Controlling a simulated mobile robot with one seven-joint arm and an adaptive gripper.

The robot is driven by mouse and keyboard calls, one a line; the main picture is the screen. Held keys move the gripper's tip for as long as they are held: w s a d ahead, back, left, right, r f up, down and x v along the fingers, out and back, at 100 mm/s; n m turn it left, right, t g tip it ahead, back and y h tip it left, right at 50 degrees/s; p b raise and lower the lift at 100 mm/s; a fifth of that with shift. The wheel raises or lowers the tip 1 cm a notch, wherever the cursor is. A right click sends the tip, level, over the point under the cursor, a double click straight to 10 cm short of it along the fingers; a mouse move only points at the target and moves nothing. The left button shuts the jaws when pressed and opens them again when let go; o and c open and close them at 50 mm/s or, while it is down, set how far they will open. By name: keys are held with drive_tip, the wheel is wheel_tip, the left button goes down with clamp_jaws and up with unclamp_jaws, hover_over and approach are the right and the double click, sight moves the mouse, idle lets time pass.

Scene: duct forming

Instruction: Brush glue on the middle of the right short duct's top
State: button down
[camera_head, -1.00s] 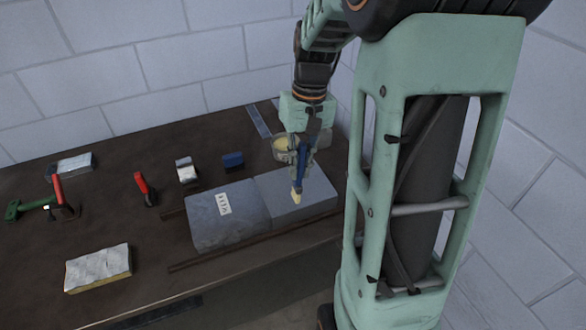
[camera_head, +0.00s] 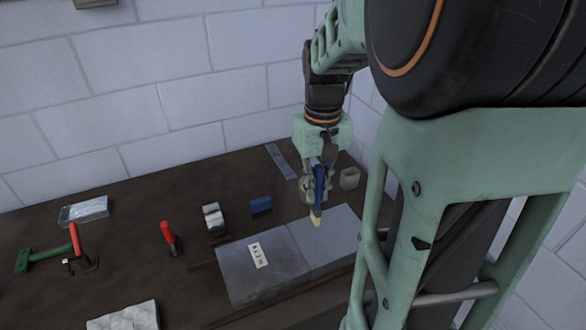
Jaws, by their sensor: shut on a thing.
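The right short duct (camera_head: 328,244) is a grey block with a flat top, lying against the left short duct (camera_head: 240,282), which bears a white label (camera_head: 258,255). My gripper (camera_head: 318,188) is shut on a brush with a blue handle (camera_head: 320,180). The brush points down, and its pale bristles (camera_head: 315,219) appear over the far part of the right duct's top, left of its middle. I cannot tell whether they touch it. My arm covers part of the area right of the ducts.
A grey cup (camera_head: 349,179) stands behind the right duct. A metal strip (camera_head: 281,161) lies at the back.

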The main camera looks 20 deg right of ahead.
sight(316, 205)
drive_tip(key=shift+f+b, duration=2)
drive_tip(key=shift+f, duration=0.55)
drive_tip(key=shift+w+r, duration=0.1)
drive_tip(key=shift+r, duration=0.1)
